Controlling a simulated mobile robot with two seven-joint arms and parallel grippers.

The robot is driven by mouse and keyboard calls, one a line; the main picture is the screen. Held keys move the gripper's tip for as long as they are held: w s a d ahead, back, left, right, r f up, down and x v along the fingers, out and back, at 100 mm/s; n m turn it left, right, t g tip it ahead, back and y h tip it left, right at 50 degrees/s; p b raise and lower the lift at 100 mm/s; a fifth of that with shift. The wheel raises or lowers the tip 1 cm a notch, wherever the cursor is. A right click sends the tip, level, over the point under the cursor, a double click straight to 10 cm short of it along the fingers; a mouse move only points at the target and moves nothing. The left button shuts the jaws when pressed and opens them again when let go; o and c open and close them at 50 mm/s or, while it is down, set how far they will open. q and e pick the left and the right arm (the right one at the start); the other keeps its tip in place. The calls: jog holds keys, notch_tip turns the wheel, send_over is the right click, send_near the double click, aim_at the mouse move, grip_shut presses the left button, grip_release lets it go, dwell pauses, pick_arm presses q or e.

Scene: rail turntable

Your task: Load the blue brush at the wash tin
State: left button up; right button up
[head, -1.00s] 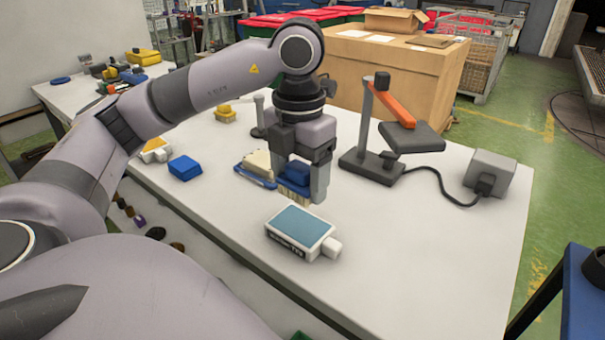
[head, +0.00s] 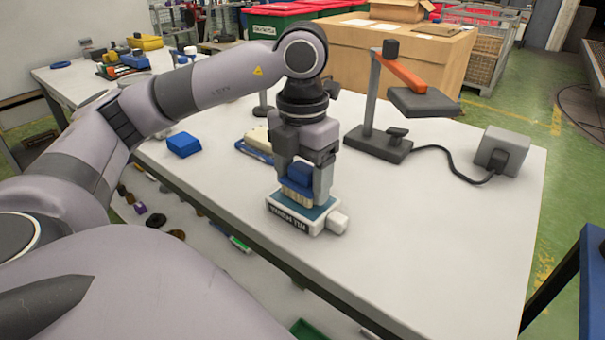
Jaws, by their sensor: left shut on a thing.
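My left gripper (head: 305,178) is shut on the blue brush (head: 297,190), which has a blue body and pale bristles pointing down. The brush is over the wash tin (head: 290,218), a white box with a blue-green top, dark lettering on its front and a white knob on its right. The bristles appear to be at the tin's top; whether they touch cannot be told for certain. The gripper and brush hide part of the top. My right gripper is not in view.
A blue block (head: 184,144) lies to the left on the white table (head: 430,240). A cream block on a blue tray (head: 255,142) lies behind the gripper. A dark stand with an orange arm (head: 400,75) and a grey box (head: 501,150) stand at the right. The table's front right is clear.

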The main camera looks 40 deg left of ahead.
aim_at(302, 167)
pick_arm(q)
jog(key=shift+f+b, duration=0.4)
jog(key=shift+f, duration=0.05)
dwell(0.9)
jog(key=shift+f, duration=0.1)
dwell(0.8)
jog(key=shift+r+p, duration=2.85)
jog(key=shift+r, duration=0.75)
